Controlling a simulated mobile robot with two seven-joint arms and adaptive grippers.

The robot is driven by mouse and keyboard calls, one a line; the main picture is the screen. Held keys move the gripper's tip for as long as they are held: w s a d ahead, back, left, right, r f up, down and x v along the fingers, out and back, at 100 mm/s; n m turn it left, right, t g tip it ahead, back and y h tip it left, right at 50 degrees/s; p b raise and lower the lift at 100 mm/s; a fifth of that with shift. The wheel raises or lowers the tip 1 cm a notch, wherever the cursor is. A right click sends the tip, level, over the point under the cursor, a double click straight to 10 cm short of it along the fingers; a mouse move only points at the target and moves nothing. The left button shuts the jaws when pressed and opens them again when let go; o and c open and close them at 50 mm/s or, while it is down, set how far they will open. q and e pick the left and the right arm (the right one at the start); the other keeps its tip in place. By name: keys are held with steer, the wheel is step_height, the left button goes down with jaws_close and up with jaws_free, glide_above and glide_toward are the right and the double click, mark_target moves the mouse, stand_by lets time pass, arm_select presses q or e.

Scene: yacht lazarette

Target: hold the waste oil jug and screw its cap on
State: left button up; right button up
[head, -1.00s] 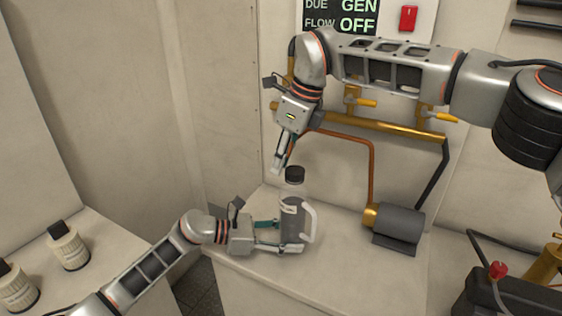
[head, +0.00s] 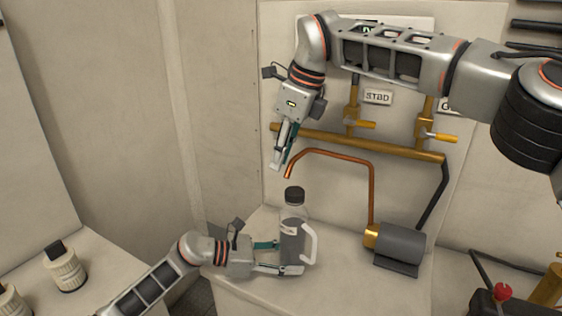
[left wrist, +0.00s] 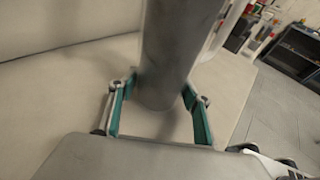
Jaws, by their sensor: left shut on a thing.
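The waste oil jug (head: 291,245) stands upright on the white counter, a clear bottle with dark contents, a pale label and a white handle on its right. A black cap (head: 295,194) sits on top of its neck; I cannot tell how tight it is. My left gripper (head: 290,257) is shut on the lower body of the jug from the left. In the left wrist view the jug's grey body (left wrist: 172,50) stands between the teal fingers (left wrist: 160,112). My right gripper (head: 281,165) hangs above and slightly left of the cap, apart from it; its finger gap is unclear.
A copper pipe (head: 340,152) and a brass pipe with yellow-handled valves (head: 375,141) are on the wall behind. A grey motor-like cylinder (head: 400,242) sits right of the jug. White bottles (head: 65,270) stand on the left counter. The counter front is clear.

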arm_select(q)
steer(key=shift+r, duration=0.15)
steer(key=o, duration=1.7)
steer(key=shift+a, duration=0.1)
